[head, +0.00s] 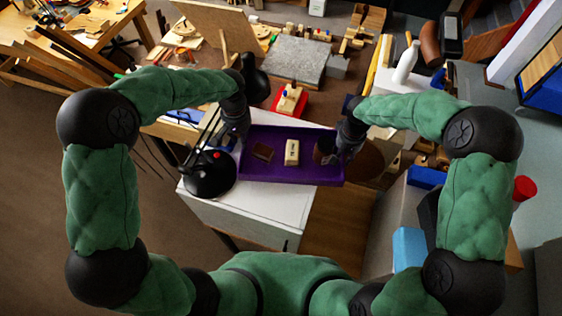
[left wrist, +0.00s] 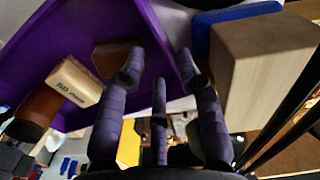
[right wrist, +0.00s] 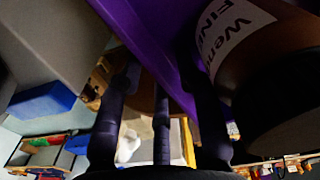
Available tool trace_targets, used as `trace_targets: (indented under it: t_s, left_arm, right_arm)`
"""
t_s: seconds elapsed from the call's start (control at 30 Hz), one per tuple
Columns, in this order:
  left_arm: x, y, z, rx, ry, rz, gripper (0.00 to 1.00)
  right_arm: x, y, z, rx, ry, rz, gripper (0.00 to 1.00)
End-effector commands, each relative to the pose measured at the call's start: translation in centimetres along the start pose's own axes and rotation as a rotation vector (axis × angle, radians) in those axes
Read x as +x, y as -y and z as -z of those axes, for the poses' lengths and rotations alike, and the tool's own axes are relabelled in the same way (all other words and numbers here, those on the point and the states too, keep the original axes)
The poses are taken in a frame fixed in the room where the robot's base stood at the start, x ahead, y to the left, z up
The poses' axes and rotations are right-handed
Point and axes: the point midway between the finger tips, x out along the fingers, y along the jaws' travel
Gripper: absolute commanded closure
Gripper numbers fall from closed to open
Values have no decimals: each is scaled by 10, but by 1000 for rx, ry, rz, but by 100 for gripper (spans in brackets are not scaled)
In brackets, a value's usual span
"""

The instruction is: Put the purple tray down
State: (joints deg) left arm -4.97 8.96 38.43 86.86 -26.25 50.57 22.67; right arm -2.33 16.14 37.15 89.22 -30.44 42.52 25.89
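The purple tray (head: 290,174) lies level over the white cabinet top, its right end reaching past the cabinet. I cannot tell whether it touches the top. My left gripper (head: 236,122) is at its left end; in the left wrist view the tray wall (left wrist: 163,25) runs between the fingers, which appear closed on it. My right gripper (head: 343,150) is at the right end, and the right wrist view shows the tray edge (right wrist: 150,35) between its fingers. In the tray are a dark brown block (head: 263,151), a cream box (head: 292,152) and a labelled brown jar (head: 322,152).
The white cabinet top (head: 240,203) is bare in front of the tray. A black lamp base (head: 209,175) stands close at its left. A red tray with a wooden block (head: 290,98) lies behind. A blue box (head: 426,177) is at the right.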

Motion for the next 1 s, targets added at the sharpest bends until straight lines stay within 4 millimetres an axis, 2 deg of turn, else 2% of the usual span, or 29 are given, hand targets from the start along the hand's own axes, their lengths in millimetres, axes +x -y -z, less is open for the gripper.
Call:
trace_targets:
  t_s: [0.1,0.23,0.4,0.53,0.67,1.0]
  left_arm:
    - [-24,0,1,0,-3,0,65]
    - [-42,0,0,0,-1,0,65]
    - [-55,0,0,1,0,0,65]
    - [-57,0,0,1,1,0,65]
    - [-57,0,0,1,1,0,65]
    - [-56,0,0,0,1,0,65]
  right_arm:
    - [0,0,0,0,0,0,65]
    - [0,0,0,0,0,0,65]
    - [0,0,0,0,0,0,65]
    - [-7,0,1,1,-3,0,65]
    - [-25,0,1,1,-5,0,65]
    - [-90,0,1,-1,-4,0,65]
